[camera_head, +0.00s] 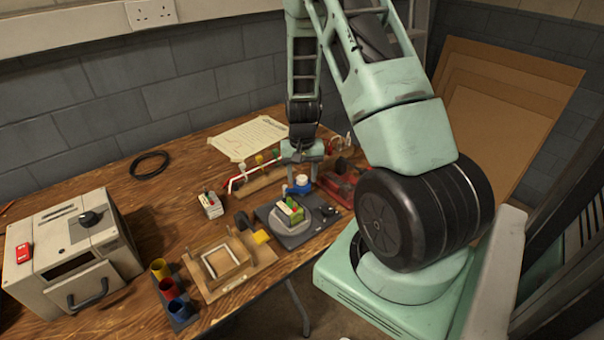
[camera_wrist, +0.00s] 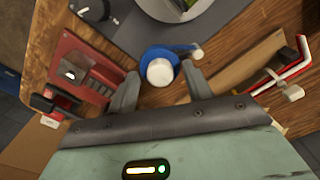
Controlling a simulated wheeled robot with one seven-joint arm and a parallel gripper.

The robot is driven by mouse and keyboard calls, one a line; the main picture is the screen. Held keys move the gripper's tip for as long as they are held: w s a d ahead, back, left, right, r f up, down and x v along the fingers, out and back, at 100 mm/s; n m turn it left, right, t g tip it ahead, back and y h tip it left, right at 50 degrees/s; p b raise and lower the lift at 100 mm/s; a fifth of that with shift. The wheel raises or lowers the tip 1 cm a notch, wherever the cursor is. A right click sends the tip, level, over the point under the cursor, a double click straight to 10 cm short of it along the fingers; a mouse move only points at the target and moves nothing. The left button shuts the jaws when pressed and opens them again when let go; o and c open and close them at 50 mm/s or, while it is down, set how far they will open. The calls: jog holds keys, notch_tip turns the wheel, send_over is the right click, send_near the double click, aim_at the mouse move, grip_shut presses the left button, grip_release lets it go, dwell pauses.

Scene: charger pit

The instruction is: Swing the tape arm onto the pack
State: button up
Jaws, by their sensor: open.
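The tape arm (camera_head: 299,187) appears to be the blue piece with a round white top, at the back edge of the dark base plate. In the wrist view the blue piece (camera_wrist: 178,50) points its small pale end to the right. The pack (camera_head: 290,210), a green block with pale sides, sits on a round grey disc in front of the tape arm. My gripper (camera_head: 302,165) points down just behind the tape arm. In the wrist view my gripper (camera_wrist: 160,74) is open, its fingers either side of the white top. I cannot tell whether they touch it.
A red device (camera_head: 342,186) stands close on the right. A wooden rail with a red-and-white rod (camera_head: 238,180) lies to the left. A wooden frame jig (camera_head: 222,262), coloured cups (camera_head: 168,290) and a grey box (camera_head: 70,250) occupy the front left.

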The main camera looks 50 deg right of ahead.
jog(key=c, duration=1)
jog(key=shift+o, duration=0.2)
jog(key=n, duration=0.5)
jog(key=shift+n, duration=0.3)
jog(key=n+p, duration=0.1)
jog(key=n, duration=0.5)
jog(key=shift+d, duration=0.1)
jog(key=shift+n, duration=0.3)
jog(key=o, duration=1)
jog(key=shift+c, duration=0.2)
